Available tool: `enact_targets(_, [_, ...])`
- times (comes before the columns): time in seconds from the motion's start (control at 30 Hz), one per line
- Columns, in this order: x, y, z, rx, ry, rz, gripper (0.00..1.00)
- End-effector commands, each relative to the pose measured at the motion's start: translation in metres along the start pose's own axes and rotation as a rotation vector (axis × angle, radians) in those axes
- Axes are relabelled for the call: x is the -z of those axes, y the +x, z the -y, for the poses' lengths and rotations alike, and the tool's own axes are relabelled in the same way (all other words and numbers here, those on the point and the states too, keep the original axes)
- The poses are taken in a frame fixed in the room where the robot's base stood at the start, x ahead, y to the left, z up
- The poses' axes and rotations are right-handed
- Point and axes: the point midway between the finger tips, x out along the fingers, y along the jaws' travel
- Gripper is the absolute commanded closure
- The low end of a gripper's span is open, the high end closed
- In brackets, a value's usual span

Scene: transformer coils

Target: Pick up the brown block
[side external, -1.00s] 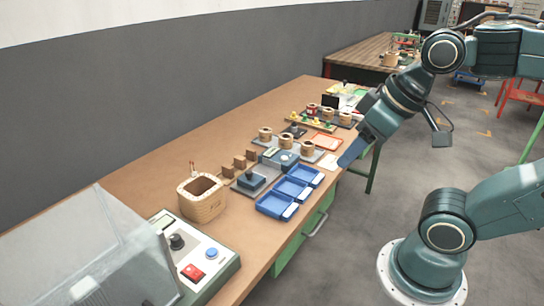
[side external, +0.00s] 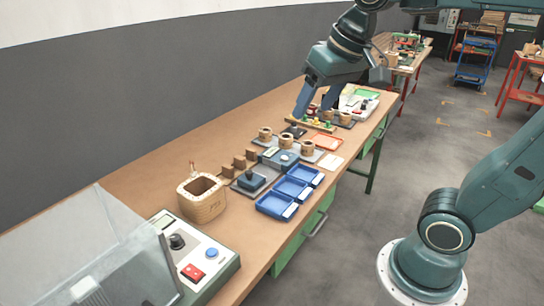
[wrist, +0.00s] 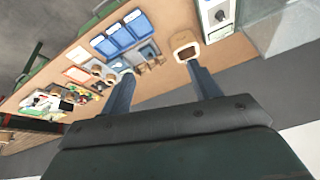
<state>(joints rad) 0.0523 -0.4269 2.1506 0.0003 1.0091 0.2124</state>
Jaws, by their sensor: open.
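My gripper (side external: 299,110) is open and empty.
Three blue trays (side external: 290,189) line the bench's front edge. A wooden basket (side external: 201,197) and a control box (side external: 193,251) stand nearer the camera. Wound coils (side external: 286,143) and an orange tray (side external: 326,141) lie beyond.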

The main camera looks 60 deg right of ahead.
Motion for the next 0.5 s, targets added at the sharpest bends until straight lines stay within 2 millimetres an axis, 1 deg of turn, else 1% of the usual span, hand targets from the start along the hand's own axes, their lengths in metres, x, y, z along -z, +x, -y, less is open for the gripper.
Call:
enact_targets(0.03, [0.013,0.001,0.001,-0.006,0.03,0.012,0.38])
enact_targets(0.1, [0.031,0.003,0.002,-0.012,0.073,0.023,0.38])
enact_targets(0.27, [0.069,0.009,0.003,-0.028,0.168,0.051,0.38])
enact_targets(0.5, [0.124,0.027,0.001,-0.056,0.313,0.09,0.38])
